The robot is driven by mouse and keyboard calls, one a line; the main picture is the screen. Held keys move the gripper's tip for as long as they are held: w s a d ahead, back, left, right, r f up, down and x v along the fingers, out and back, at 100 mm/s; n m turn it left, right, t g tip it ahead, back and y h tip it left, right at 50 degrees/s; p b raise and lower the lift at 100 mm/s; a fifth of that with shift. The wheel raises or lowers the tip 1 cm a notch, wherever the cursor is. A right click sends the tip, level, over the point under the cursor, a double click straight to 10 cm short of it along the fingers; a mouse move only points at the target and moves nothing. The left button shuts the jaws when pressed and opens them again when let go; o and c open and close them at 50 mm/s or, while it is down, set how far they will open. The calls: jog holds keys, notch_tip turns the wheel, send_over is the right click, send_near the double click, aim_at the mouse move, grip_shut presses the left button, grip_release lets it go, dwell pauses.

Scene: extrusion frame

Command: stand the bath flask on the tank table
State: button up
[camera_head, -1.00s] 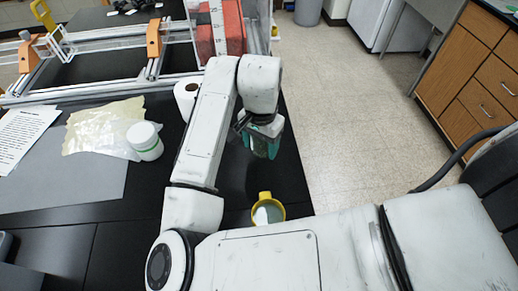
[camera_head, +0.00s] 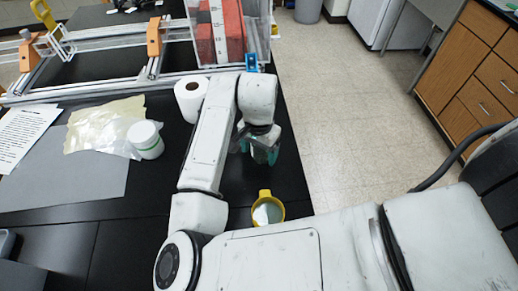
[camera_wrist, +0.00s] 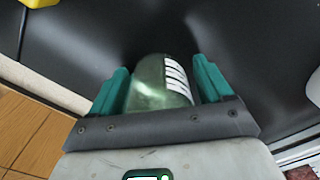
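The bath flask (camera_wrist: 160,82) is greenish, see-through glass with white marks on one side. In the wrist view it sits between the two teal fingers of my gripper (camera_wrist: 162,88), which press close on both its sides. In the head view my gripper (camera_head: 262,148) points down over the right part of the black tank table (camera_head: 235,180), and the flask is mostly hidden by the fingers. I cannot tell whether the flask's base touches the table top.
A yellow cup (camera_head: 267,209) stands near the table's right edge, close to my gripper. A paper roll (camera_head: 190,98), a white jar (camera_head: 146,139) and crumpled sheet (camera_head: 95,127) lie left. The clear tank (camera_head: 262,35) and metal frame (camera_head: 100,83) are at the back.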

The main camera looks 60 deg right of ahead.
jog(key=shift+o, duration=0.8)
jog(key=shift+r, duration=0.25)
notch_tip(320, 180, up, 12)
jog(key=b, duration=0.1)
